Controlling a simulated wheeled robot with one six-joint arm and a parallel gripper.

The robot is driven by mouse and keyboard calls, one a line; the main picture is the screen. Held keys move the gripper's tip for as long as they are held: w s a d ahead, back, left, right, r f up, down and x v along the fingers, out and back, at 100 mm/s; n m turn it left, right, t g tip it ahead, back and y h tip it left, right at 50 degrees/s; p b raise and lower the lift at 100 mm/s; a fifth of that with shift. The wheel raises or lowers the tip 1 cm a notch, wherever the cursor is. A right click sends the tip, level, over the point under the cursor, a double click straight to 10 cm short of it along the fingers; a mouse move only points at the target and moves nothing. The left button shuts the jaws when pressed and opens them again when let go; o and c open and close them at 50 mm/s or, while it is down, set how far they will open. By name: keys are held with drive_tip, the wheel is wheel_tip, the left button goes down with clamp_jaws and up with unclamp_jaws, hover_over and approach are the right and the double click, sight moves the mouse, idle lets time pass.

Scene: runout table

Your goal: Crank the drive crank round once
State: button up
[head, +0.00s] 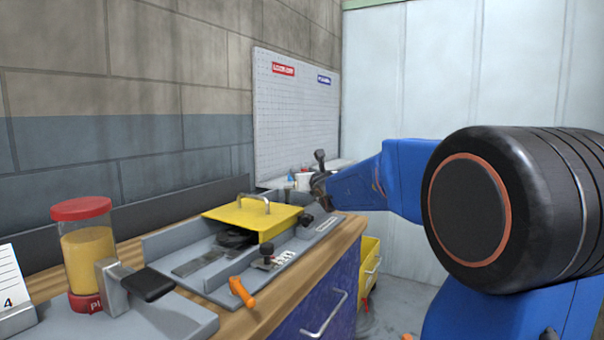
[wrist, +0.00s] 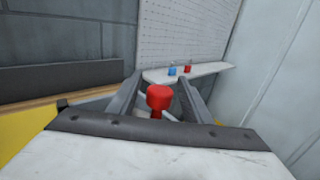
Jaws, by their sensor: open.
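A red knob (wrist: 158,97) on a short red stem shows in the wrist view, between the two fingers of my gripper (wrist: 160,79). I take it for the drive crank's handle, but no label shows. The fingers are open, with a visible gap on each side of the knob. A grey bar shows just behind it. In the head view my gripper (head: 319,190) is at the far end of the bench machine, small and partly hidden by my arm. The red knob cannot be made out there.
A yellow cover (head: 252,218) with a handle sits on the grey machine bed. An orange-handled lever (head: 242,292) sticks out at the bench's front. A red-lidded jar (head: 87,245) stands at near left. A shelf (wrist: 205,71) with small bottles lies beyond my gripper.

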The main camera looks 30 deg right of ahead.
drive_tip(key=s+a, duration=0.2)
drive_tip(key=s, duration=1.3)
drive_tip(key=shift+s+a, duration=0.3)
drive_tip(key=shift+a, duration=0.05)
